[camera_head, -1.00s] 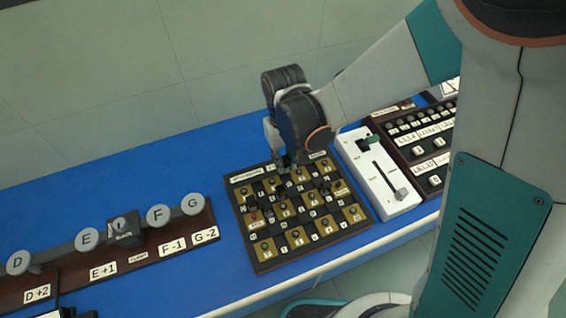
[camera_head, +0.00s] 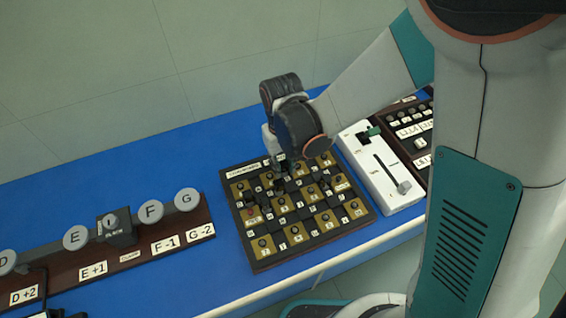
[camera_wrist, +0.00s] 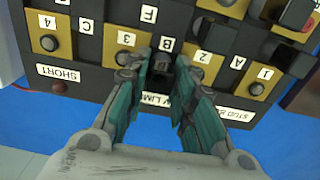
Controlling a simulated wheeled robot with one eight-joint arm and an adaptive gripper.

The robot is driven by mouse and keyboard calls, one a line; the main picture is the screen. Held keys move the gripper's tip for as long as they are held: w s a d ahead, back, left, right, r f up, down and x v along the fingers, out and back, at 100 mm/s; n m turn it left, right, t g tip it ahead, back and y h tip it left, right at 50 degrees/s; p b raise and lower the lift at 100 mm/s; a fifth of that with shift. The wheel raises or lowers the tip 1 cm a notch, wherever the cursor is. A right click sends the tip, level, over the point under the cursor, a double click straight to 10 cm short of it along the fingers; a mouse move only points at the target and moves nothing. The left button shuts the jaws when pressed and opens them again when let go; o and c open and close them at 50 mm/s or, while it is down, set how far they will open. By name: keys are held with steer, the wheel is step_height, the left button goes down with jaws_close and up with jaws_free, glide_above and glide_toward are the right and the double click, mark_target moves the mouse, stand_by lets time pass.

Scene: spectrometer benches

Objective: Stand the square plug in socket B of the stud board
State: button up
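The stud board (camera_head: 262,262) is a dark board with gold and black squares, knobs and white labels. In the wrist view, the white label B (camera_wrist: 167,45) lies just beyond my fingertips. My gripper (camera_wrist: 165,68) is over the board's far edge, its two teal fingers closing in on a small dark block, which appears to be the square plug (camera_wrist: 161,72). The block is at the black square of label B. Its lower end is hidden, so I cannot tell how deep it sits. In the head view, my gripper (camera_head: 281,170) mostly hides this spot.
Other dark blocks (camera_wrist: 298,14) stand on the board at the right of the wrist view. A white slider panel (camera_head: 385,185) is right of the board, with a button panel (camera_head: 415,130) beyond. A rail with round lettered discs (camera_head: 150,211) is at left. The blue bench (camera_head: 130,170) behind is clear.

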mark_target(282, 162)
steer(key=shift+o, duration=0.5)
steer(key=shift+r, duration=0.15)
steer(key=shift+r+p, duration=0.35)
step_height(282, 162, up, 11)
steer(key=p, duration=0.3)
steer(key=shift+r, duration=0.2)
steer(key=shift+a, duration=0.1)
stand_by(0.5)
